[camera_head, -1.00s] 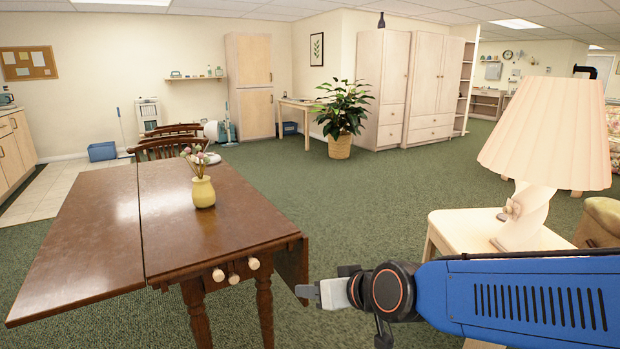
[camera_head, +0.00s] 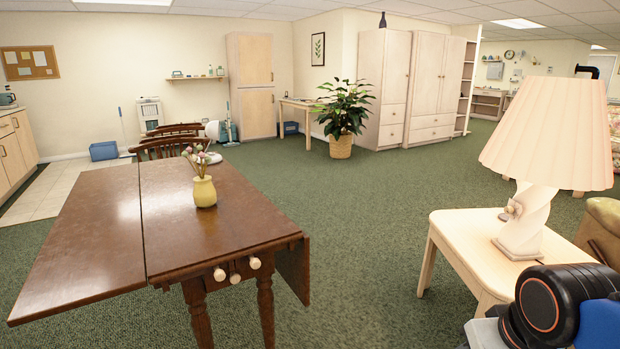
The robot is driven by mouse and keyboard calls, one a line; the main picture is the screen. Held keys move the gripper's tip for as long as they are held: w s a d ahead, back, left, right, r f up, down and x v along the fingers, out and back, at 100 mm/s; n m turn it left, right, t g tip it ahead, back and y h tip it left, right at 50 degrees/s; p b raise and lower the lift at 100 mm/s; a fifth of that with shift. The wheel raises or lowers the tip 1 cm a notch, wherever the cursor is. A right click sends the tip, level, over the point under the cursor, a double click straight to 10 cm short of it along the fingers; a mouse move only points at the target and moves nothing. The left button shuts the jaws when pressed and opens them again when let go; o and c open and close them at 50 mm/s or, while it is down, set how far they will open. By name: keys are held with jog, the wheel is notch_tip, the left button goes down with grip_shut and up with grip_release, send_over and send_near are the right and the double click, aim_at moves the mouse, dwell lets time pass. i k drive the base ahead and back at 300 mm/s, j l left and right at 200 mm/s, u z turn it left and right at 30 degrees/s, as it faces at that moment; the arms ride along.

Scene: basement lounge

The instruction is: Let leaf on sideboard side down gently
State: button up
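A dark brown drop-leaf table (camera_head: 220,226) stands at left centre. Its left leaf (camera_head: 85,250) is raised level with the top, on the side of the light wooden cabinets (camera_head: 12,148) at the left edge, which may be the sideboard. Its right leaf (camera_head: 294,268) hangs down. Several pale knobs show at the near end, one a round knob (camera_head: 254,263). My gripper (camera_head: 478,331) is at the bottom right, far from the left leaf. Only a small pale part of it shows beside my black wrist; its fingers are mostly hidden or cut off, so its opening is unclear.
A yellow vase of flowers (camera_head: 204,190) stands on the table's fixed top, with a plate behind it. Chairs (camera_head: 172,147) stand at the far end. A pale side table (camera_head: 455,232) with a lamp (camera_head: 545,150) is close to my arm. Green carpet between is clear.

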aim_at(93, 251)
jog(key=u, duration=1.65)
